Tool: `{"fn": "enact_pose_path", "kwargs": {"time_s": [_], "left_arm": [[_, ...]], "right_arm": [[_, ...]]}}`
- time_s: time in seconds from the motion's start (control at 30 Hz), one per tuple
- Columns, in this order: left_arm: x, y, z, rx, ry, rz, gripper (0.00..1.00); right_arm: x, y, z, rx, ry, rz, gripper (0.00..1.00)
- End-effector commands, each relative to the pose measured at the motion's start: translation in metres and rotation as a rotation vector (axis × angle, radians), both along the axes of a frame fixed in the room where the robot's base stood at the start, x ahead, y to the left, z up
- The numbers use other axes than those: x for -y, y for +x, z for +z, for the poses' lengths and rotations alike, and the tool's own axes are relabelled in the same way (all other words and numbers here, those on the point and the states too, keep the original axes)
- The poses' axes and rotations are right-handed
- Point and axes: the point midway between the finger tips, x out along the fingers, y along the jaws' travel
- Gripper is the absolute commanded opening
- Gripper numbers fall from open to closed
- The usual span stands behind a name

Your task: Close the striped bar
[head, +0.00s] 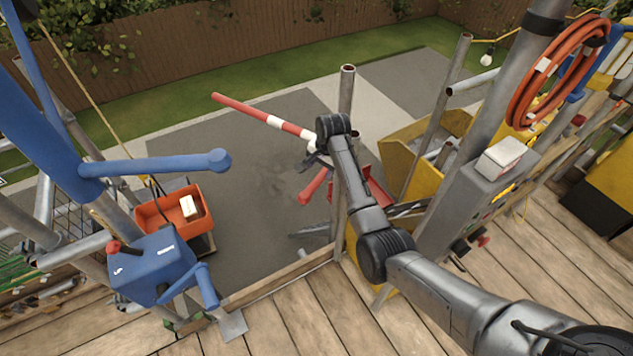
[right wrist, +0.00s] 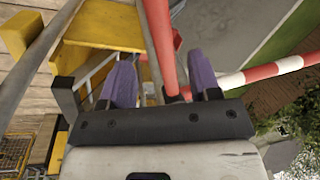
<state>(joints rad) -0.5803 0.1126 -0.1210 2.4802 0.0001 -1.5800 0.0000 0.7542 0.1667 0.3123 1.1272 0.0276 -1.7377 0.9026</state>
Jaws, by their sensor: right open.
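The red-and-white striped bar (head: 262,118) slants out over the grey ground beyond the deck's edge in the head view, its right end by my right gripper. In the right wrist view the striped bar (right wrist: 262,74) runs off to the right. My right gripper (head: 318,163) is by the upright pipe, partly hidden by its own wrist. In the right wrist view its purple fingers (right wrist: 162,82) are apart, with a plain red bar (right wrist: 161,42) running between them. I cannot tell whether they touch it. A red end piece (head: 313,187) shows below the gripper. My left gripper is not in view.
An upright pipe (head: 346,90) stands beside my right forearm. A yellow chute or bin (head: 400,150) is to its right. A blue hoist (head: 155,264) and an orange tub (head: 170,218) are at left. Scaffold poles and an orange hose coil (head: 522,85) stand at right.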

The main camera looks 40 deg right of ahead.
Motion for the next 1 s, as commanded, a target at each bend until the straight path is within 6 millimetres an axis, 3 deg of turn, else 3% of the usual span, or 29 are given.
{"fn": "enact_pose_path", "kwargs": {"time_s": [0.2,0.4,0.6,1.0], "left_arm": [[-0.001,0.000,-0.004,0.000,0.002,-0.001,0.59],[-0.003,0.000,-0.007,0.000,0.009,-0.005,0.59],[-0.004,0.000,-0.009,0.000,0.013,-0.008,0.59],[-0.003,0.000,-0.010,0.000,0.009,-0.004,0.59]], "right_arm": [[-0.003,0.007,-0.041,-0.003,0.001,0.001,0.57],[-0.005,0.012,-0.066,-0.001,0.000,0.001,0.57],[-0.005,0.014,-0.080,-0.001,-0.001,0.002,0.57],[-0.006,0.015,-0.083,0.000,-0.001,0.002,0.57]]}}
